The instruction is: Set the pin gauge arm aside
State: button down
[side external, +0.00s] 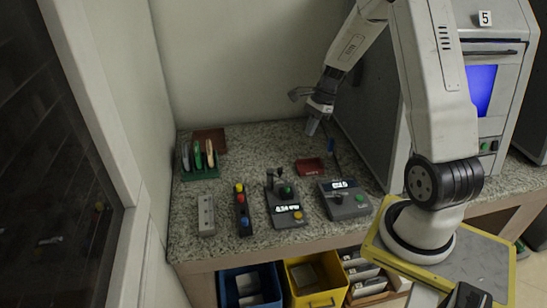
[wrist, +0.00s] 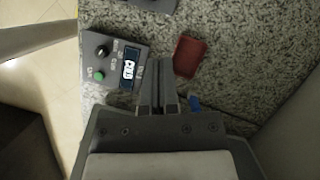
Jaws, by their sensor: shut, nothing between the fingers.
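My gripper (side external: 312,127) is shut and empty, pointing down above the back of the granite bench. In the wrist view its closed fingers (wrist: 158,68) reach between a grey box and a dark red pad. The grey box with a lit display, black knob and green button (side external: 345,199) stands at the bench's right front; it also shows in the wrist view (wrist: 112,60). A small blue piece (side external: 331,145) stands behind it, close to the right of my fingers (wrist: 194,102). I cannot tell whether this blue piece belongs to the pin gauge arm.
The dark red pad (side external: 309,167) lies behind the boxes. A second display device with an upright stand (side external: 284,204), a button strip (side external: 241,209), a pale box (side external: 206,215) and a green rack (side external: 200,173) stand further left. A grey cabinet wall (side external: 368,120) bounds the right.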

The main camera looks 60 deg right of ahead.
jog(key=shift+f, duration=0.1)
send_near(278, 175)
notch_tip(278, 175, down, 5)
jog(key=s+d, duration=0.1)
jog(key=shift+w+a+f, duration=0.1)
jog(key=shift+a, duration=0.3)
jog(key=shift+w+a+f, duration=0.1)
jog(key=shift+a, duration=0.25)
